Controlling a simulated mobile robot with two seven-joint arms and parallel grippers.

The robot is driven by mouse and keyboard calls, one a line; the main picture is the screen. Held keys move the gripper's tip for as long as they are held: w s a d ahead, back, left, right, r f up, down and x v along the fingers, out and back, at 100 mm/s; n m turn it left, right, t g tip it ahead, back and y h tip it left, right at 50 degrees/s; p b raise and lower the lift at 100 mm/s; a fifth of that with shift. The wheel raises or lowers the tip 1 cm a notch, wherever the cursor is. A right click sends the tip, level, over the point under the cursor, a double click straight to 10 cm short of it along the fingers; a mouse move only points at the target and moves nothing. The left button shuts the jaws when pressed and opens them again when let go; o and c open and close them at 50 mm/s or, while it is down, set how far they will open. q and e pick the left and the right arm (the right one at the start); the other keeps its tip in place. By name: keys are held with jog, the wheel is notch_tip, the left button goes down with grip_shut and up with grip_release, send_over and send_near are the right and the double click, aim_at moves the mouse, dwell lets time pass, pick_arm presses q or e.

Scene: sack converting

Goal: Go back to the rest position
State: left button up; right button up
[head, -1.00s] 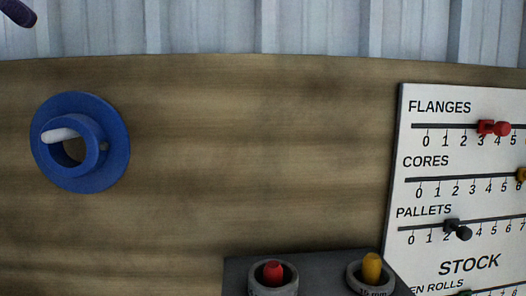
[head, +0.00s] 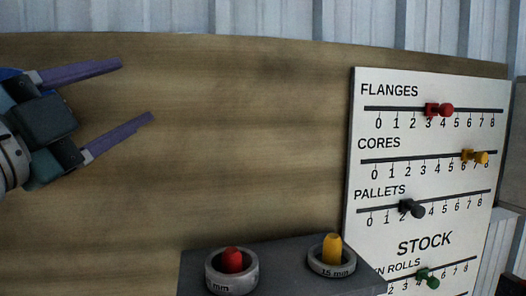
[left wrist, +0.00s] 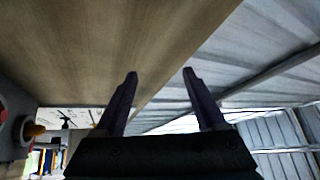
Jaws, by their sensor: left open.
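My left gripper (head: 136,90) reaches in from the left in the head view, in front of the wooden panel. Its two purple fingers are spread with nothing between them. In the left wrist view the open fingers (left wrist: 160,73) also show empty, with the panel and the corrugated wall beyond. My right gripper is in neither view.
A white stock board (head: 425,222) with coloured sliders stands at the right. A grey shelf (head: 290,268) below holds a ring with a red peg (head: 232,261) and one with a yellow peg (head: 333,248). The panel's middle (head: 250,140) is clear.

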pick_arm(q)
jog(key=s+a+f+n+g+y, duration=0.2)
jog(key=f+n+g+y, duration=0.15)
jog(key=f, duration=0.35)
jog(key=s+a+f+n+g+y, duration=0.1)
jog(key=s+f+n+g+y, duration=0.1)
jog(key=f+n, duration=0.4)
jog(key=s+d+f+n+g+b, duration=0.1)
jog(key=s+f+n+g, duration=0.4)
jog(key=s+f+g, duration=0.6)
jog(key=s+f+b, duration=0.1)
jog(key=s+f, duration=0.7)
jog(key=s, duration=0.4)
jog(key=shift+s+f+n+g, duration=0.2)
jog(key=shift+n+g, duration=0.15)
